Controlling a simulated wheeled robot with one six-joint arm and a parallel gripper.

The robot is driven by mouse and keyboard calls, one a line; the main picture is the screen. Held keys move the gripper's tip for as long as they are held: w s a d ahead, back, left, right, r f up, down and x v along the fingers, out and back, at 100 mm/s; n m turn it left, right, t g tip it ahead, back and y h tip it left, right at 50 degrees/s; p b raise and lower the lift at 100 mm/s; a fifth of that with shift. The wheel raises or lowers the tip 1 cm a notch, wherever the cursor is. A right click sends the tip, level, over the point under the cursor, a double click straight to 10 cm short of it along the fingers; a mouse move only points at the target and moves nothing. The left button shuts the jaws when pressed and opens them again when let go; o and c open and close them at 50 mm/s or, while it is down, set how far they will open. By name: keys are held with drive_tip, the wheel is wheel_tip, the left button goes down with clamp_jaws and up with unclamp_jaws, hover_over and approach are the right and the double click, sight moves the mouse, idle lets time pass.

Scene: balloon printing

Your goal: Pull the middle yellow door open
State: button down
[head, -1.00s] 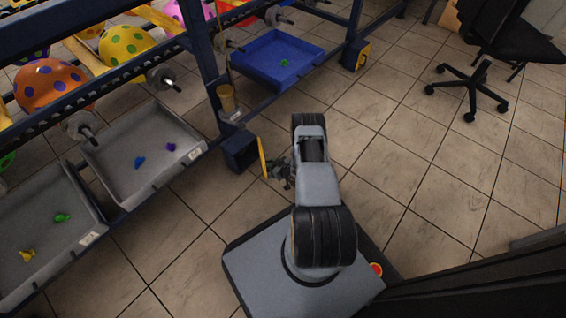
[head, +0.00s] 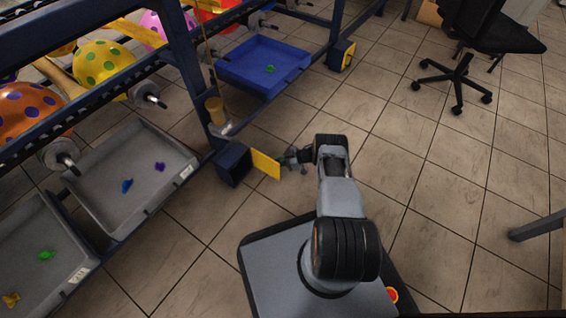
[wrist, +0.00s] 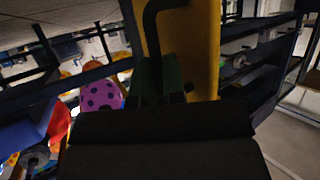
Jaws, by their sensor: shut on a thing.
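The middle yellow door (head: 266,164) stands swung out from a dark blue box (head: 233,163) low on the rack frame. My gripper (head: 284,161) is at the door's free edge, on its right in the head view, and is shut on the handle. In the wrist view the yellow door (wrist: 194,45) fills the upper middle, with a black bent handle (wrist: 152,35) running down to my gripper (wrist: 158,88). The fingertips are dark and partly hidden there.
Another box with a yellow door (head: 348,56) sits farther back on the rack. A blue tray (head: 285,80) and grey trays (head: 165,200) with small balloons are on the left. A black office chair (head: 462,80) stands at the upper right.

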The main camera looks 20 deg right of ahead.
drive_tip(key=shift+w+a, duration=0.1)
drive_tip(key=shift+w, duration=0.05)
idle(0.3)
drive_tip(key=c, duration=1.5)
unclamp_jaws()
drive_tip(key=shift+a, duration=0.15)
drive_tip(key=p+v, duration=0.2)
drive_tip(key=v, duration=1.2)
drive_tip(key=shift+w+f, duration=0.1)
drive_tip(key=shift+w, duration=0.1)
